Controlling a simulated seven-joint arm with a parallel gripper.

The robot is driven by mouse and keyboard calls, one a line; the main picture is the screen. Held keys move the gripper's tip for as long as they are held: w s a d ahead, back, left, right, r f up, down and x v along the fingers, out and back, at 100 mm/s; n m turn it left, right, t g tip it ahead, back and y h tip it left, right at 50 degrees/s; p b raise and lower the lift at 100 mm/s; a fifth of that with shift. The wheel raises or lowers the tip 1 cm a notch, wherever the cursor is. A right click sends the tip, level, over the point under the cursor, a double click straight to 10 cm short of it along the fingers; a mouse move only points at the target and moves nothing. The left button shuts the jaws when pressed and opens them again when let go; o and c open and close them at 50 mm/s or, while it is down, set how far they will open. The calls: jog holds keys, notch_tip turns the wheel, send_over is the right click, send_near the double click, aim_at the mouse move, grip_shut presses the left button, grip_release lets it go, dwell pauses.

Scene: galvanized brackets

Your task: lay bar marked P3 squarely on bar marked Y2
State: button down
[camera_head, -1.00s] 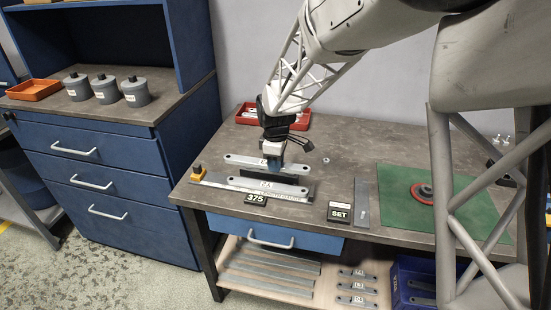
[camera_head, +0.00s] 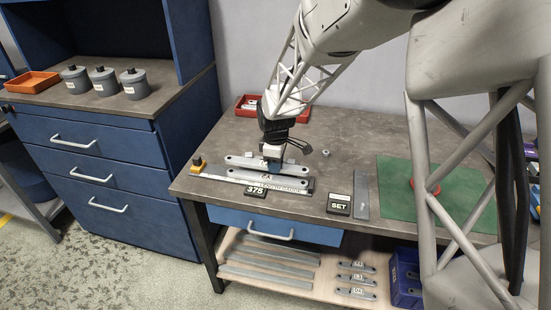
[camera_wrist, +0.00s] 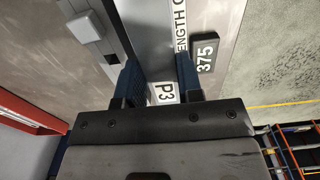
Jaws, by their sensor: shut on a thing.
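Bar P3 (camera_wrist: 163,93) is between the blue fingers of my gripper (camera_wrist: 158,80); its label shows in the wrist view. In the head view P3 (camera_head: 291,169) is the rear, upper grey bar, and my gripper (camera_head: 272,162) is shut on it. Bar Y2 (camera_head: 290,184) is the front grey bar, its label upside down, on the bench beside the length gauge. P3 appears roughly parallel to Y2, behind or above it in the picture. The height gap between them, and whether they touch, I cannot tell.
The length gauge (camera_head: 300,191) lies in front, with an orange-and-black stop (camera_head: 198,164) at its left end. A 375 plate (camera_head: 256,191), a SET plate (camera_head: 339,204) and a flat grey strip (camera_head: 361,195) lie near. A red tray (camera_head: 246,111) stands behind.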

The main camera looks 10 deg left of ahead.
aim_at(276, 178)
jog(key=shift+f, duration=0.55)
jog(key=shift+f, duration=1.4)
dwell(3.0)
jog(key=c, duration=0.7)
grip_release()
jog(key=shift+r, duration=3)
